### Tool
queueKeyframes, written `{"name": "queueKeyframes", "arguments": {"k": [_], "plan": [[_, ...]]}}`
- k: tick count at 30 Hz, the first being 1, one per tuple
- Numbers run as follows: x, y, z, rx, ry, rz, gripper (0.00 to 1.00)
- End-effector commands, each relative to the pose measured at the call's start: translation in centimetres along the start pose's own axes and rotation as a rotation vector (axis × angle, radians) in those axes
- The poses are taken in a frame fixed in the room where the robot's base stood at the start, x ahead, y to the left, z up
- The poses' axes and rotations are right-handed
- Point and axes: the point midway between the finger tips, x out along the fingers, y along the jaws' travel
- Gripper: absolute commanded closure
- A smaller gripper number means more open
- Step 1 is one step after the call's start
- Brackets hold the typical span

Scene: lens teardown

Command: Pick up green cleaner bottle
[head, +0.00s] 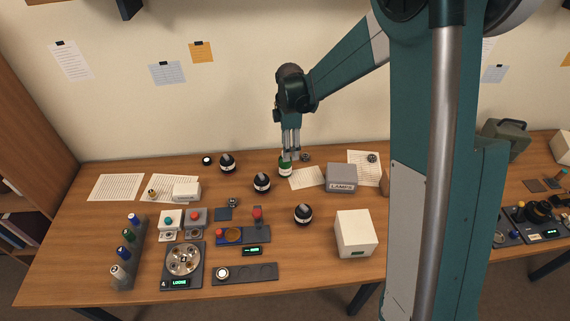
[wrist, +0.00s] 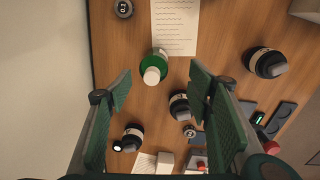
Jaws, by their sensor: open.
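The green cleaner bottle (head: 285,168) stands upright near the back edge of the table in the head view. It has a white cap and a pale label. In the wrist view the green bottle (wrist: 153,68) is seen from above, a little beyond the fingertips and between their lines. My gripper (head: 290,154) is open and empty, pointing down just above the bottle. In the wrist view my gripper (wrist: 158,88) shows both green finger pads spread apart, with no contact on the bottle visible.
A black lens (head: 262,183) stands in front of the bottle, and another lens (head: 227,163) is to its left. A paper sheet (head: 308,179) and a grey LAMPS box (head: 341,178) lie to the right. The wall is close behind.

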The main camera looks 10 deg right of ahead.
Motion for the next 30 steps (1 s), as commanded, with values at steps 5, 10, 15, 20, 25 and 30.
{"name": "queueKeyframes", "arguments": {"k": [5, 10, 15, 20, 25, 30], "plan": [[1.7, 1.1, -0.6, -0.068, 0.0, -0.024, 0.49], [2.5, 1.4, -0.8, -0.098, 0.0, -0.034, 0.49], [2.6, 1.4, -0.8, -0.102, 0.0, -0.036, 0.49], [2.6, 1.4, -0.8, -0.101, 0.0, -0.036, 0.49], [3.1, 1.4, -0.8, -0.101, 0.0, -0.036, 0.49], [4.5, 1.4, -0.8, -0.101, 0.0, -0.035, 0.49]]}}
